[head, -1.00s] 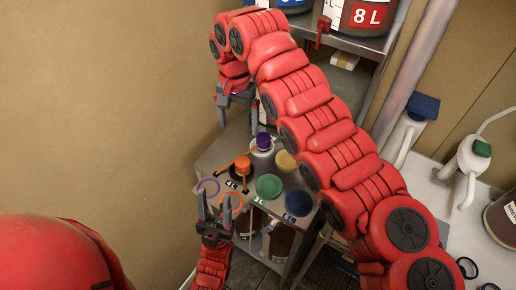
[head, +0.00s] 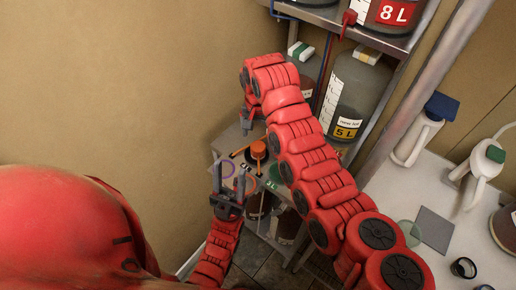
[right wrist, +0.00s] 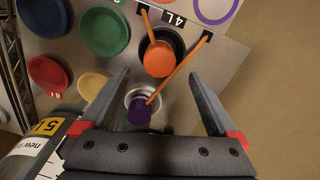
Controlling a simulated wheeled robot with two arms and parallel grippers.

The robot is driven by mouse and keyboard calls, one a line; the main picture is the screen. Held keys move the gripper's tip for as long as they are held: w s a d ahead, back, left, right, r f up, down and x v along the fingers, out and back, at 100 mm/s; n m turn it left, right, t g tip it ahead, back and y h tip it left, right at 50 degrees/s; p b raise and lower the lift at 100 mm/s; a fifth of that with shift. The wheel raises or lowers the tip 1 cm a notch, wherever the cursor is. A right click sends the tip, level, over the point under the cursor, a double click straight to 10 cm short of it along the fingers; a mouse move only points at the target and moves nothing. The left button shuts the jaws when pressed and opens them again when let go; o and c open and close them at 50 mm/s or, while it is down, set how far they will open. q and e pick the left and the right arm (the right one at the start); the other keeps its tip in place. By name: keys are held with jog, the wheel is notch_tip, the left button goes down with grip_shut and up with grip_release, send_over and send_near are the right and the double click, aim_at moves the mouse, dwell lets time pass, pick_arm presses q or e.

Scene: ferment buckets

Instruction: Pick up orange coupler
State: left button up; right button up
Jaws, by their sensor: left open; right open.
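The orange coupler (head: 259,150) has a round orange top and sits in a black ring on the small metal table. In the right wrist view the orange coupler (right wrist: 158,58) lies just beyond the fingertips, with an orange strip running from it. My right gripper (right wrist: 159,76) is open and empty above the table. In the head view my right gripper (head: 247,127) hangs behind the coupler, partly hidden by its arm. My left gripper (head: 234,172) is open, empty and pointing up, in front of the table edge.
A purple cap (right wrist: 138,112) stands in a white ring between my right fingers, with another orange strip (right wrist: 180,68) beside it. Green (right wrist: 105,31), blue and yellow lids lie nearby. A 5 L bucket (head: 354,100) stands on the shelf behind my right arm.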

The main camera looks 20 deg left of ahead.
aim_at(259, 145)
notch_tip(259, 145, down, 4)
jog(key=p, duration=0.3)
jog(key=shift+d+f, duration=0.1)
jog(key=shift+f, duration=0.1)
jog(key=shift+f+p, duration=0.35)
jog(key=shift+f, duration=0.3)
grip_shut()
